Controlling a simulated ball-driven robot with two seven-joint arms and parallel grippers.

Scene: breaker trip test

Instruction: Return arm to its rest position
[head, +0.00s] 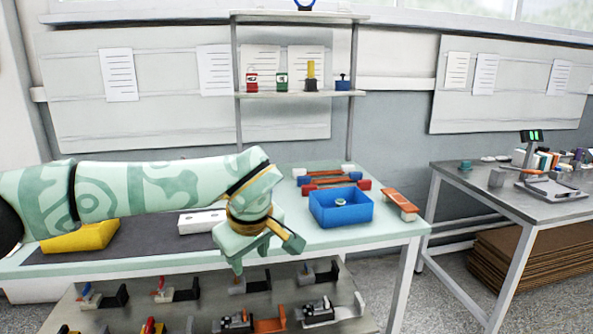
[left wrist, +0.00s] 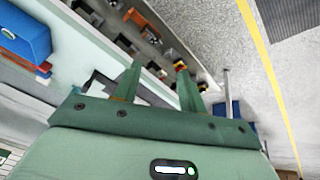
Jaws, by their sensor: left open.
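My left arm (head: 140,192) reaches in from the left, above the pale green workbench (head: 385,228). My left gripper (head: 267,256) is open and points down at the front edge of the bench. In the left wrist view, its two green fingers (left wrist: 159,70) stand apart with nothing between them. Beyond them, the lower rack and the grey floor show. My right arm and gripper are not in view.
A blue bin (head: 327,212) with a small round part stands right of my gripper. A yellow tray (head: 78,240) and a white block (head: 200,222) lie left of it. A sloped lower rack (head: 190,310) holds several breaker-like devices. Another table (head: 505,201) stands at right.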

